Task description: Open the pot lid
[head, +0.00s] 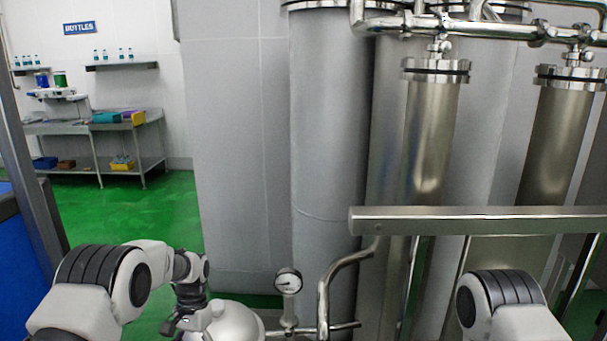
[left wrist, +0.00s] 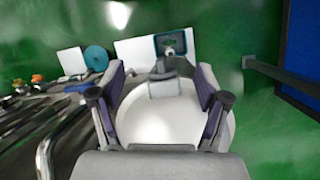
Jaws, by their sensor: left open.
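The pot lid (head: 232,322) is a pale, domed, round cover at the bottom edge of the head view. The lower part of the pot is cut off there. In the left wrist view the lid (left wrist: 155,125) is a white disc below the gripper, with a grey block-like handle (left wrist: 164,88) at its far side. My left gripper (head: 187,322) is over the left side of the lid. In the left wrist view the left gripper (left wrist: 162,80) is open, with one finger on each side of the handle and gaps between. My right gripper is out of view.
A pressure gauge (head: 288,282) and a bent steel pipe (head: 328,285) stand just right of the lid. Tall grey tanks (head: 325,130) and a metal rail (head: 480,220) fill the right side. Green floor (head: 130,215) is free at the left, before a shelf table (head: 95,125).

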